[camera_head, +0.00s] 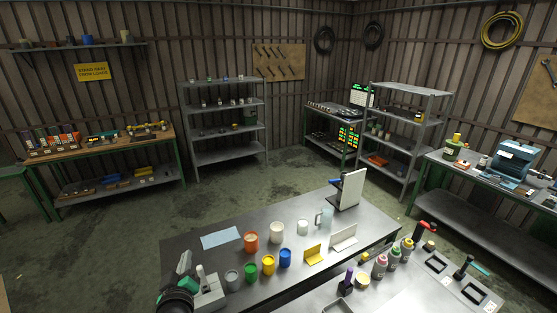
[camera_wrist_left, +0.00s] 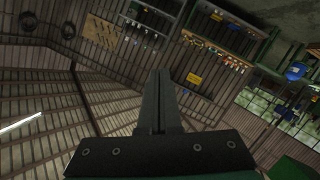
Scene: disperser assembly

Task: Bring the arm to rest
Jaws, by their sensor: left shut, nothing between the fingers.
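My left gripper (camera_wrist_left: 161,78) is shut and empty in the left wrist view. Its dark fingers are together and point up toward the wall and shelves, with nothing touching them. In the head view, part of my left arm shows as a black and green shape at the bottom left, by the near left corner of the metal table (camera_head: 192,244). My right arm and gripper are not in view.
The table holds orange (camera_head: 251,242), green (camera_head: 250,271), yellow (camera_head: 268,265) and blue (camera_head: 285,258) cups, a blue sheet (camera_head: 221,238) and a white upright panel (camera_head: 353,189). A grey device (camera_head: 208,293) stands close to my left arm. Bottles (camera_head: 380,266) stand at the right.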

